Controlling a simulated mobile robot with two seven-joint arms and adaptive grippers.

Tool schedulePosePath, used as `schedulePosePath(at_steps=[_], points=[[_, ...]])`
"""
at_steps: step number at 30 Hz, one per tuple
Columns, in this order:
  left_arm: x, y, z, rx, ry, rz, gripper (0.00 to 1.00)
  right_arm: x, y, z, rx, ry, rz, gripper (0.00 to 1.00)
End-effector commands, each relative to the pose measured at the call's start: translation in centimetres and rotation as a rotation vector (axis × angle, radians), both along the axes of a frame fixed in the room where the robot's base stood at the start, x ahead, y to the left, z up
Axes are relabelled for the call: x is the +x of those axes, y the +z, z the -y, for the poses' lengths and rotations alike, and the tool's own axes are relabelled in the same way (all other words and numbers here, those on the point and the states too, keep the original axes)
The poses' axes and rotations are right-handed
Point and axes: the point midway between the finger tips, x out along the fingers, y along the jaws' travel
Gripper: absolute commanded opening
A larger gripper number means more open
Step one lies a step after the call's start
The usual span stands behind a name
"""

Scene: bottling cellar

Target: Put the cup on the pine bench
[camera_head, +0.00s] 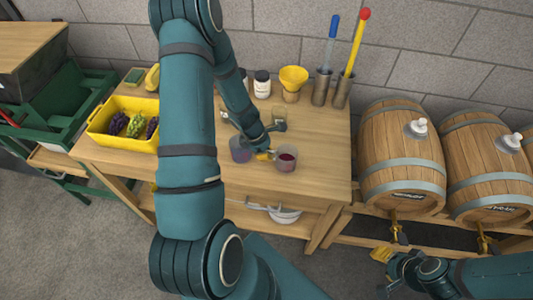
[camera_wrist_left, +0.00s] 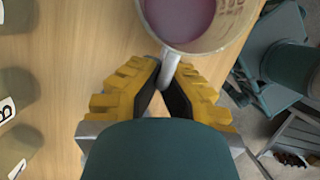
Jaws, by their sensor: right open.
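A cup with dark red liquid (camera_head: 287,160) is at the middle of the pine bench (camera_head: 318,180). In the left wrist view the cup (camera_wrist_left: 222,44) is at the top, cut off by the edge, with its handle towards me. My left gripper (camera_head: 265,155) is to its left; in the left wrist view its yellow fingers (camera_wrist_left: 163,80) close in on both sides of the handle. I cannot tell whether the cup's base touches the bench. My right gripper (camera_head: 382,268) is open and empty at the lower right, away from the bench.
A second cup (camera_head: 240,150) stands just left of my left gripper. A yellow crate (camera_head: 97,131) of grapes is at the bench's left. Jars (camera_head: 262,84), a yellow funnel (camera_head: 293,78) and metal holders (camera_head: 321,90) line the back. Barrels (camera_head: 401,150) stand right. The bench's right front is clear.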

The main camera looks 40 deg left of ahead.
Motion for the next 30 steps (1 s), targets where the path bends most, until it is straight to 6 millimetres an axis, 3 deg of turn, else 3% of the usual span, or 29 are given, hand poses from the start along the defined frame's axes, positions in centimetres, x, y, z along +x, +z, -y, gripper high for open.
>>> schedulePosePath(at_steps=[4, 5, 7, 8, 20, 30], points=[[0.0, -0.5, 0.0, 0.000, 0.000, 0.000, 0.00, 0.0, -0.5, 0.0, -0.001, 0.000, 0.000, 0.43], [0.0, -0.4, 0.0, 0.000, 0.000, 0.000, 0.08, 0.0, -0.5, 0.0, -0.001, 0.000, 0.000, 0.43], [0.0, -0.3, 0.0, 0.000, 0.000, 0.000, 0.32, 0.0, -0.4, 0.0, -0.001, 0.000, 0.000, 0.43], [0.0, -0.3, 0.0, 0.000, 0.000, 0.000, 0.34, 0.0, -0.4, 0.0, -0.001, 0.000, 0.000, 0.43], [0.0, 0.2, 0.0, 0.000, -0.001, 0.000, 0.34, 0.0, 0.2, 0.0, 0.000, 0.000, 0.000, 0.43], [-1.2, 6.4, -1.5, 0.003, -0.001, 0.003, 0.34, -0.1, 2.0, 0.1, 0.003, 0.001, 0.000, 0.43]])
